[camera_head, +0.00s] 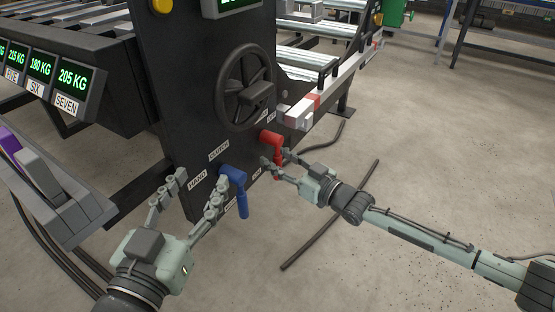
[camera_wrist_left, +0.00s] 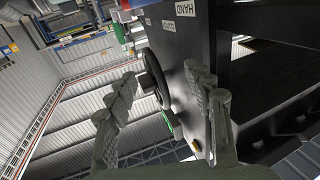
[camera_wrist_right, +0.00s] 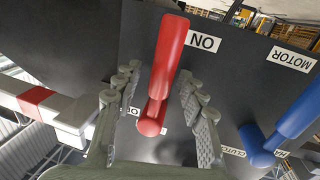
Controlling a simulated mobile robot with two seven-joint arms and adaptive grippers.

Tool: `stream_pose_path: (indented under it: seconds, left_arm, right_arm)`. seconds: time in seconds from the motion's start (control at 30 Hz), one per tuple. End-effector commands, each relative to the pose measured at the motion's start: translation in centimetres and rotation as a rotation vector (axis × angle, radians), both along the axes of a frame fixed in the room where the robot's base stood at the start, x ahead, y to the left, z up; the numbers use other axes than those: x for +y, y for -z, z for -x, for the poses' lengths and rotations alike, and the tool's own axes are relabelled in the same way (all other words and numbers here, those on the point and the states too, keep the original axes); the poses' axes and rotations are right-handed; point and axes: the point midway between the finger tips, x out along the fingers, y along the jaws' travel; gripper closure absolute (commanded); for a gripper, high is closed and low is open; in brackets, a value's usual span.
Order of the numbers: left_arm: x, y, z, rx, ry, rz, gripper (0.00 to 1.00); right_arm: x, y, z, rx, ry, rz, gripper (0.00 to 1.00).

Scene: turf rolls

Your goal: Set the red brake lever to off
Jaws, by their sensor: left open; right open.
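The red brake lever (camera_head: 272,144) is on the dark machine panel, below and right of the black handwheel. In the right wrist view the red lever (camera_wrist_right: 168,62) stands between the open fingers of my right gripper (camera_wrist_right: 157,105), with a finger on each side. A label reading "ON" (camera_wrist_right: 204,41) is beside its handle end, and a partly hidden label is near its round pivot. My right gripper (camera_head: 281,170) is at the lever in the head view; contact cannot be told. My left gripper (camera_head: 198,190) is open and empty near the blue lever (camera_head: 236,186).
A black handwheel (camera_head: 246,88) sits above the levers. A bar with a red band (camera_head: 318,100) juts out right of the panel, above my right gripper. Weight displays (camera_head: 73,80) and a grey-purple lever unit (camera_head: 45,185) are at left.

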Motion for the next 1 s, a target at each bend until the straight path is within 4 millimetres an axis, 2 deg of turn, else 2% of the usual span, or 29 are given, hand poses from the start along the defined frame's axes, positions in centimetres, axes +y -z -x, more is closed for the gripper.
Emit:
stream_pose_path:
  seconds: [0.07,0.3,0.4,0.83,1.0]
  left_arm:
    - [0.0,0.0,0.0,0.000,0.000,0.000,0.48]
    - [0.0,0.0,0.0,0.001,0.000,0.000,0.48]
    - [0.0,0.0,0.0,0.001,0.000,0.000,0.48]
    - [0.0,-0.1,0.0,-0.008,0.001,0.002,0.48]
    - [-0.7,-1.9,0.4,-0.092,0.016,0.046,0.48]
  right_arm:
    - [0.0,0.0,0.0,0.000,0.000,0.000,0.60]
    - [0.0,0.0,0.0,0.000,0.000,0.000,0.90]
    - [0.0,0.0,0.1,0.000,0.000,0.000,1.00]
    - [-0.1,0.1,0.0,-0.010,0.000,0.007,1.00]
    - [-0.3,0.2,-0.3,-0.055,0.000,0.040,1.00]
